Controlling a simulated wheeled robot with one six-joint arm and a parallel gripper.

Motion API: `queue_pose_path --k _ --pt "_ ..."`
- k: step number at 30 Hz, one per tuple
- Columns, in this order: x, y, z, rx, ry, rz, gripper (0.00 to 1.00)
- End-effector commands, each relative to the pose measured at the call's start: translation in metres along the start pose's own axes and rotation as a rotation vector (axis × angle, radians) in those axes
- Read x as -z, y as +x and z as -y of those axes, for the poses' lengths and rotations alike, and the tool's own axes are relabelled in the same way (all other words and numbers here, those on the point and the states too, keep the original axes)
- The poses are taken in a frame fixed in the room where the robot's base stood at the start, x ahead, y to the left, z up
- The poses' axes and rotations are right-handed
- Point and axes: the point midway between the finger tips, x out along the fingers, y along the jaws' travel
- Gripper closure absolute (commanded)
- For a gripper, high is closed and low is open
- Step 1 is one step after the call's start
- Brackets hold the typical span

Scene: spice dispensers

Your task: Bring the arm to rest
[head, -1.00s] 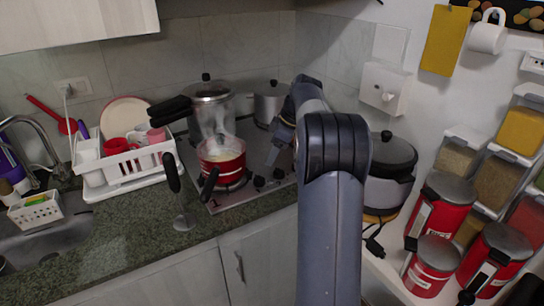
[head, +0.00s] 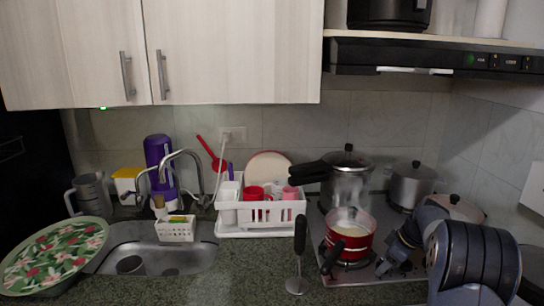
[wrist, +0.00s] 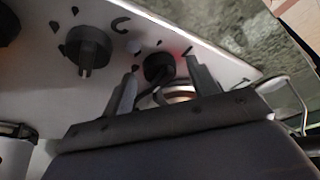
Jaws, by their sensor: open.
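My arm (head: 470,262) reaches in from the right edge of the head view and bends down over the front of the stove (head: 345,273). In the wrist view my gripper (wrist: 162,85) is open, its two dark fingers apart and nothing held. A black stove knob (wrist: 158,67) shows between and beyond the fingertips; I cannot tell how close it is. Another knob (wrist: 88,45) is to the left on the pale panel. The gripper's tips are hard to make out in the head view.
A red pot (head: 350,240) of pale, steaming contents stands close left of my arm. A pressure cooker (head: 346,183) and a lidded pot (head: 410,187) are behind. A white dish rack (head: 262,218), a handled metal tool (head: 298,285) and a sink (head: 180,262) are further left.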

Motion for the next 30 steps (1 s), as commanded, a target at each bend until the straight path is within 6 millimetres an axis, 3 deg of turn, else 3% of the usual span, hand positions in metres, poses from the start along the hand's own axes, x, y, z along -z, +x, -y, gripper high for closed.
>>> queue_pose_path --k 21,30 --pt "0.000 -0.001 -0.001 0.001 -0.004 -0.001 0.43" --pt "0.000 -0.060 -0.001 -0.004 -0.001 -0.002 0.43"
